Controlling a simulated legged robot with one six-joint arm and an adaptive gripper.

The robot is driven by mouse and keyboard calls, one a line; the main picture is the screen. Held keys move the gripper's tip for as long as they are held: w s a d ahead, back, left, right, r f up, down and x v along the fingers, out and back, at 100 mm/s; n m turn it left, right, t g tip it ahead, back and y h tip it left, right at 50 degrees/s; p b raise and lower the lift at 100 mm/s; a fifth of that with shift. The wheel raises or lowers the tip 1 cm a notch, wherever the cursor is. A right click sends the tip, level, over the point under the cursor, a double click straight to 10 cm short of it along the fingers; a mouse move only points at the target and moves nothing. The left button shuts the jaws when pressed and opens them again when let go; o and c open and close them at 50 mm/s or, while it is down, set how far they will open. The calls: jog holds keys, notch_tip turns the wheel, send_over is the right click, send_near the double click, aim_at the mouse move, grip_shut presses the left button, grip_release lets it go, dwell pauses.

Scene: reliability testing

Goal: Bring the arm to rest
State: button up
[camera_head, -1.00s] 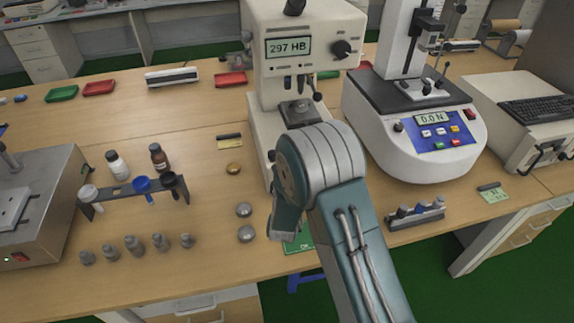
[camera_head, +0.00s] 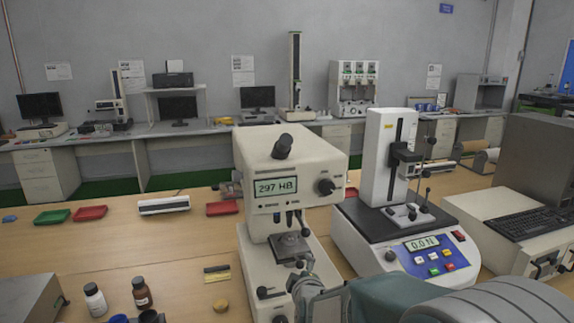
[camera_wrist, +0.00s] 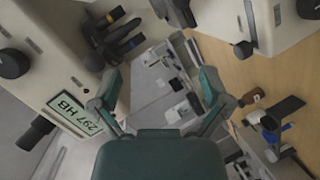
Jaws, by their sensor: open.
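My arm (camera_head: 490,305) shows at the lower right edge of the head view, in front of the bench machines. In the wrist view my gripper (camera_wrist: 160,80) is open, its two green fingers spread apart with nothing between them. A white hardness tester (camera_head: 255,175) reading 297 HB stands left of the arm; it also fills the left of the wrist view (camera_wrist: 60,60), tilted. In the head view the lower part of the tester is partly covered by my arm. Whether the gripper touches the tester cannot be told.
A force tester (camera_head: 400,235) reading 0.0 N stands to the right, with a keyboard (camera_head: 520,212) beyond it. Two bottles (camera_head: 142,293) stand at the lower left. Red and green trays (camera_head: 52,217) lie on the bench (camera_head: 120,250), whose left middle is mostly clear.

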jog(key=s+d+r+m+g, duration=0.1)
jog(key=s+d+m+g, duration=0.2)
jog(key=s, duration=0.7)
jog(key=s+d+r+m+g+h, duration=0.1)
jog(key=s+d+m, duration=0.4)
jog(key=s, duration=0.5)
jog(key=s+d+r+m+g, duration=0.3)
jog(key=s+m+g, duration=0.2)
jog(key=s, duration=0.6)
jog(key=shift+d+r+m+h, duration=0.2)
jog(key=shift+d+m+h, duration=0.15)
jog(key=shift+m, duration=0.25)
